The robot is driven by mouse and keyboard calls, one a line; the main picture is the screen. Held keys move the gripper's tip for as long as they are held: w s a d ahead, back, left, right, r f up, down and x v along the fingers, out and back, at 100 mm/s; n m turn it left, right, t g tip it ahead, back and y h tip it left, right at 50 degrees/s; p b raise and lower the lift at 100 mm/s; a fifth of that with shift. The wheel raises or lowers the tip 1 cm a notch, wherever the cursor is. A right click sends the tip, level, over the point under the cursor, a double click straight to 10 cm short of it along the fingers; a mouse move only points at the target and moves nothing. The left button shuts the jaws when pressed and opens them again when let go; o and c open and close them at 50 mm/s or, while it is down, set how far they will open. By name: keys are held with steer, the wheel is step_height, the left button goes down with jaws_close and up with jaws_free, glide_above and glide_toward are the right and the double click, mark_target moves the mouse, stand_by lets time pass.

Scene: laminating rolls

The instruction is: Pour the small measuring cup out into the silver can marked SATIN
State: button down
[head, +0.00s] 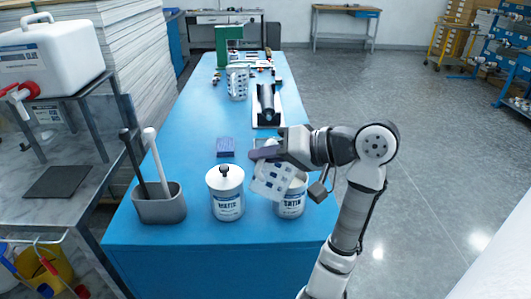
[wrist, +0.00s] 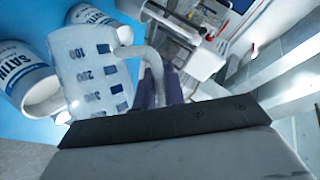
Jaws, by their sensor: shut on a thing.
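The small measuring cup (head: 270,184), translucent white with blue marks, hangs tilted in front of and above the silver can marked SATIN (head: 291,205), partly covering it in the head view. My gripper (head: 268,152) is shut on the cup's handle. In the wrist view, the handle runs between the fingers (wrist: 160,88) and the cup body (wrist: 92,75) is to their left. The SATIN can (wrist: 25,75) shows beyond the cup there, its open mouth partly visible. I cannot see any liquid stream or how much the cup holds.
A lidded can marked MATTE (head: 226,196) stands just left of the SATIN can on the blue bench (head: 160,252). A grey holder (head: 160,205) with two upright handles is further left.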

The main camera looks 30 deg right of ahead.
stand_by(0.3)
steer(key=shift+s+a+n+h+b, duration=0.2)
steer(key=shift+a+n+h+b, duration=0.3)
steer(key=shift+n+b, duration=0.25)
steer(key=shift+a+r, duration=0.1)
steer(key=shift+r, duration=0.1)
steer(key=shift+f+n+h+b, duration=0.15)
steer(key=shift+n+h+b, duration=0.15)
steer(key=shift+n+h, duration=0.1)
steer(key=shift+s+t, duration=0.1)
steer(key=shift+t, duration=0.2)
steer(key=shift+a+f+n+h+b, duration=0.15)
steer(key=shift+n+h+b, duration=0.2)
steer(key=shift+b, duration=0.35)
steer(key=shift+n+h+b, duration=0.25)
steer(key=shift+n+b, duration=0.15)
steer(key=shift+b, duration=0.05)
